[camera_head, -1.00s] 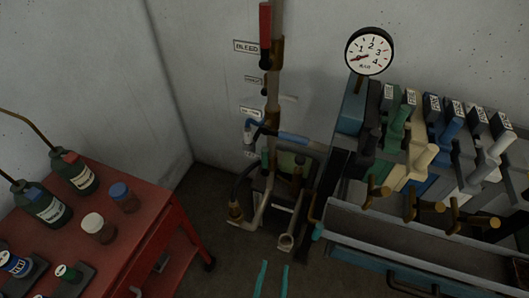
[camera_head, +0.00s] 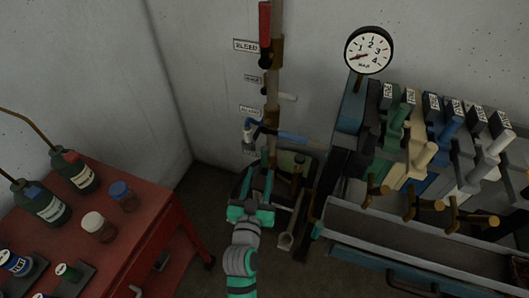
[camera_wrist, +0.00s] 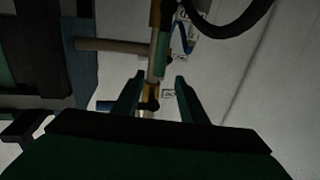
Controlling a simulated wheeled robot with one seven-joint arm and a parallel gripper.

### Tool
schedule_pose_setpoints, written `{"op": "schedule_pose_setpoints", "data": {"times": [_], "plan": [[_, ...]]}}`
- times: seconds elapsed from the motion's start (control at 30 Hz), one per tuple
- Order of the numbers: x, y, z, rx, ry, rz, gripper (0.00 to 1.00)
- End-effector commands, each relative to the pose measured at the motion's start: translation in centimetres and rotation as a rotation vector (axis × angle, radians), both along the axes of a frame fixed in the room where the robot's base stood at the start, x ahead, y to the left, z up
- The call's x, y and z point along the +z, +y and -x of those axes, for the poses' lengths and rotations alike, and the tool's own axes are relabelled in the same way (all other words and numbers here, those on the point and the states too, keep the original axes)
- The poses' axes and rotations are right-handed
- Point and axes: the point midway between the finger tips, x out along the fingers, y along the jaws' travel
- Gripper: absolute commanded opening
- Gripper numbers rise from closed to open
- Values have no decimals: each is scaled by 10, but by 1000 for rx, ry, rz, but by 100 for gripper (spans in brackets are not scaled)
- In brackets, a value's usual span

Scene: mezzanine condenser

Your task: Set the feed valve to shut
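A vertical pipe (camera_head: 273,75) on the back wall carries several valves with small labels. The top label (camera_head: 258,45) reads BLEED, beside a red handle (camera_head: 265,24) lying along the pipe. The lower labels are too small to read, so I cannot tell which valve is the feed valve. My gripper (camera_head: 257,176) is below the blue handle, in front of the pipe's lower end. In the wrist view, my gripper (camera_wrist: 156,82) is open, with the pipe (camera_wrist: 160,58) showing beyond its fingers.
A red cart (camera_head: 150,225) with bottles and jars stands at left. A bank of coloured levers (camera_head: 425,150) and a grey trough (camera_head: 400,235) fill the right. A round gauge (camera_head: 369,50) stands above them. A black hose (camera_wrist: 235,25) shows in the wrist view.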

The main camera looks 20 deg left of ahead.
Motion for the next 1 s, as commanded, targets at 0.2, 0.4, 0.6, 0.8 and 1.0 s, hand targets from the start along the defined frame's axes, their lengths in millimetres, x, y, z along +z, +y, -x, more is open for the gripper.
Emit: {"op": "schedule_pose_setpoints", "data": {"times": [0.2, 0.4, 0.6, 0.8, 1.0], "plan": [[1, 4, -25, 1, -1, -1, 39], [1, 9, -58, 0, -1, 0, 39], [0, 14, -86, 0, -1, 0, 39], [0, 16, -100, 0, 0, 0, 39], [-1, 17, -103, 0, 1, -1, 39]]}}
